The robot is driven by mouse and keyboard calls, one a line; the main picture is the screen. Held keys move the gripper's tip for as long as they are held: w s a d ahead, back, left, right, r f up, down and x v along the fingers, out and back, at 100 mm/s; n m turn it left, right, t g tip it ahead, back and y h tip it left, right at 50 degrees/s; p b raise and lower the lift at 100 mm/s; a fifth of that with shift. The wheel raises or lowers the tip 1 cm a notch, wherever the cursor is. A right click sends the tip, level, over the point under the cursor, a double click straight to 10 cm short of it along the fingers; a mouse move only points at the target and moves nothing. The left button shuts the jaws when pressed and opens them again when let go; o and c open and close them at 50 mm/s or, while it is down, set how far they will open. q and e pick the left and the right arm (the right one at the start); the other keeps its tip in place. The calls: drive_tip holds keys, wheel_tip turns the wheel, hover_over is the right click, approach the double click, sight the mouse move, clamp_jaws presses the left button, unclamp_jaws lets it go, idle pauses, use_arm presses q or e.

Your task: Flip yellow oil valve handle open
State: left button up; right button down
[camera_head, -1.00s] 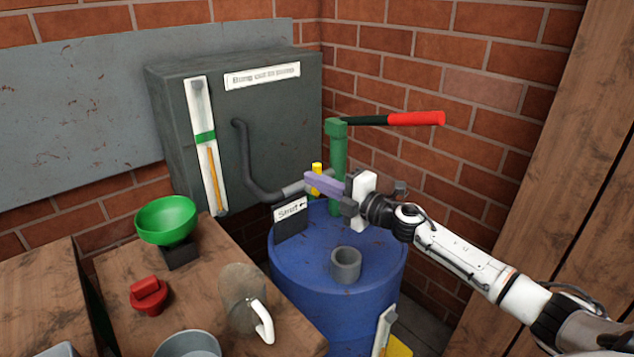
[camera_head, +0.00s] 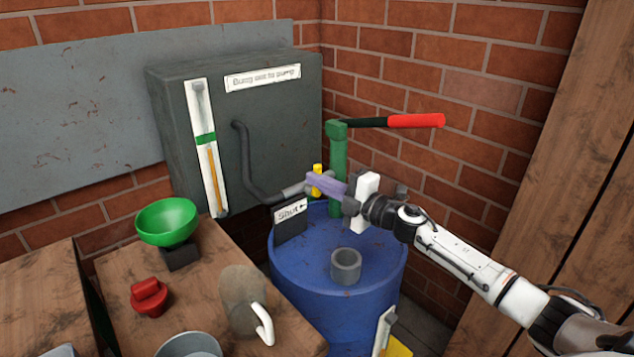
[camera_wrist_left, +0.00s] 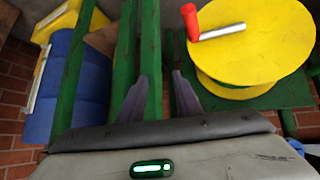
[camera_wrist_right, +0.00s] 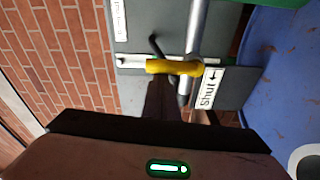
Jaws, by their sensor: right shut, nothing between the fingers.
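The yellow valve handle (camera_head: 317,169) sits on the grey pipe (camera_head: 293,190) beside the green pump and stands up across it. In the right wrist view the handle (camera_wrist_right: 172,67) lies across the pipe, just past my fingertips. My right gripper (camera_head: 312,183) is shut and empty, its fingers right at the handle and partly covering it in the head view. I cannot tell whether they touch. The right gripper also shows in its wrist view (camera_wrist_right: 165,82). A "Shut" sign with an arrow (camera_head: 290,215) stands below the pipe. My left gripper (camera_wrist_left: 160,76) is open and empty.
A blue drum (camera_head: 310,280) stands under the pump (camera_head: 337,160), whose red-ended lever (camera_head: 415,120) reaches right. A grey box (camera_head: 270,120) is behind. A wooden bench (camera_head: 205,280) holds a green funnel (camera_head: 167,220), red cap (camera_head: 149,297) and jug (camera_head: 240,295).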

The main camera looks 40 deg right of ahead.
drive_tip(key=shift+d, duration=0.2)
drive_tip(key=d+m, duration=0.1)
drive_tip(key=m, duration=0.1)
drive_tip(key=d+m+p, duration=0.1)
drive_tip(key=m, duration=0.1)
drive_tip(key=shift+w+r+t, duration=0.1)
drive_tip(key=shift+r+t, duration=0.1)
drive_tip(key=shift+t, duration=0.1)
use_arm(q)
drive_tip(key=shift+s+a+r+p, duration=0.1)
drive_tip(key=shift+a+r+p, duration=0.1)
drive_tip(key=shift+r+p, duration=0.3)
drive_tip(key=shift+a+r+p, duration=0.2)
drive_tip(key=shift+r+p, duration=0.25)
use_arm(e)
drive_tip(key=shift+w+d+f+m+t+h, duration=0.15)
drive_tip(key=shift+d+f+m+h, duration=0.45)
drive_tip(key=shift+m, duration=1.9)
drive_tip(key=shift+s+d+f+m+t+h, duration=0.2)
drive_tip(key=shift+d+f+m, duration=0.6)
drive_tip(key=shift+m, duration=1.7)
drive_tip(key=shift+w+d+f+m+t+h, duration=0.2)
drive_tip(key=shift+d+f+m+h, duration=0.5)
drive_tip(key=shift+m, duration=1.8)
drive_tip(key=shift+d+r, duration=0.1)
drive_tip(key=shift+d, duration=0.05)
